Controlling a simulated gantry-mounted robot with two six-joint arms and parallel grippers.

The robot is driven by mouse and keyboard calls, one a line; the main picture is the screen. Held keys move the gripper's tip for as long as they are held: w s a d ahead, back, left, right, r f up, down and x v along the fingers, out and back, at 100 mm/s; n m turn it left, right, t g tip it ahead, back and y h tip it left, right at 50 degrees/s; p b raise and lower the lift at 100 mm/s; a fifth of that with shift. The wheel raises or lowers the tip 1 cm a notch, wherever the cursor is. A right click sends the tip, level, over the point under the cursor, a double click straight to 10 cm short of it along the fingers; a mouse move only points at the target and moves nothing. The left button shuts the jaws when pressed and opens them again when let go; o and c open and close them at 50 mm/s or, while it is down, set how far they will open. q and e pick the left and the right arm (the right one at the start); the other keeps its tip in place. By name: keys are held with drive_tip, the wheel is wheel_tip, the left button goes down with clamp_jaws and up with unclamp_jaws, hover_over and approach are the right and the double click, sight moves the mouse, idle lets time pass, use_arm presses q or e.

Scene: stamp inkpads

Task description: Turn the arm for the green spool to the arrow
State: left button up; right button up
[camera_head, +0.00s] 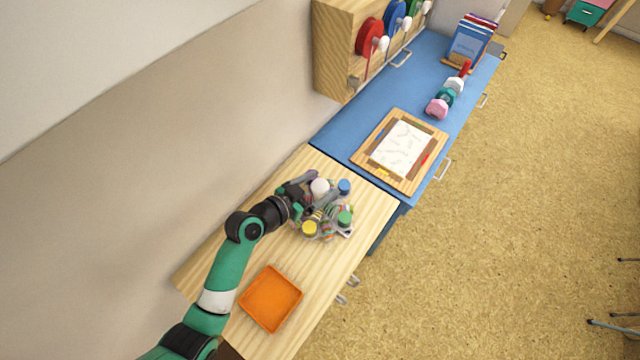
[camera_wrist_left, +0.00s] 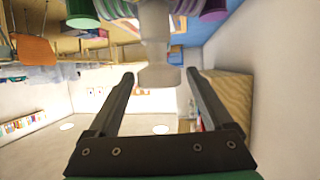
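A device with several arms and coloured spools stands on the wooden table. Its green spool (camera_head: 345,217) is on the right side, a yellow spool (camera_head: 309,228) at the front and a blue spool (camera_head: 344,186) at the back. A white round knob (camera_head: 319,187) stands near my left gripper (camera_head: 302,192). In the left wrist view my left gripper (camera_wrist_left: 160,80) has its fingers apart, with a pale post (camera_wrist_left: 158,60) between or just beyond their tips. I see gaps on both sides of it. A green spool (camera_wrist_left: 81,12) also shows there. I cannot make out the arrow. My right gripper is not in view.
An orange tray (camera_head: 271,298) lies at the front of the table. A framed paper board (camera_head: 402,147) lies on the blue cabinet behind. A wooden box (camera_head: 335,50) with coloured discs hangs at the wall. The table is bare between tray and device.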

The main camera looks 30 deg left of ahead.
use_arm(q)
drive_tip(key=p+v, duration=0.4)
drive_tip(key=v, duration=0.7)
drive_tip(key=shift+s+p, duration=0.3)
drive_tip(key=shift+a+r, duration=0.15)
